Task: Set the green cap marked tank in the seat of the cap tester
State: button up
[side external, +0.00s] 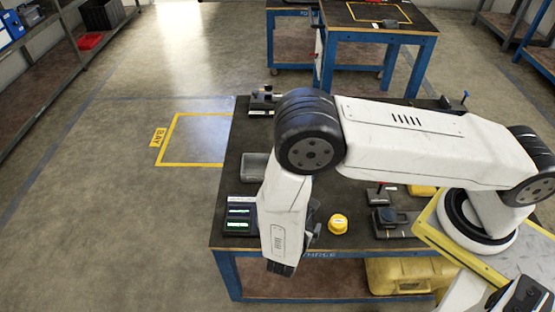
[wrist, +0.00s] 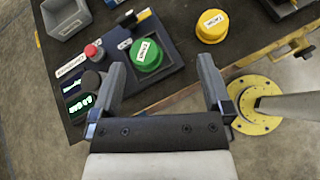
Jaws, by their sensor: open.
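The green cap (wrist: 147,56), with a white label on top, sits upright on the right part of a dark blue panel in the wrist view. This panel, apparently the cap tester (wrist: 125,80), has a red button, a dark round part and lit green displays; its displays (side external: 240,211) also show in the side view. I cannot tell whether a seat lies under the cap. My gripper (wrist: 161,72) is open and empty, with the cap just beyond and between its fingertips in the picture. In the side view my arm hides much of that area.
A yellow cap (wrist: 212,26) with a white label stands on the table to the right; it also shows in the side view (side external: 338,223). A grey bin (wrist: 66,17) is at the upper left. The table edge is close.

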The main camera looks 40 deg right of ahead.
jog(key=d+r+m+g+y, duration=0.1)
jog(key=d+r+m+y, duration=0.2)
jog(key=r+m, duration=0.4)
jog(key=d+r+m+y, duration=0.4)
jog(key=r+m, duration=0.3)
jog(key=r, duration=0.2)
jog(key=s+d+r+m+g+y, duration=0.1)
jog(key=d+r+m+y, duration=0.2)
jog(key=r+m, duration=0.5)
jog(key=shift+d+g+y, duration=0.3)
jog(key=shift+d, duration=0.05)
jog(key=shift+s, duration=0.1)
jog(key=shift+c, duration=0.2)
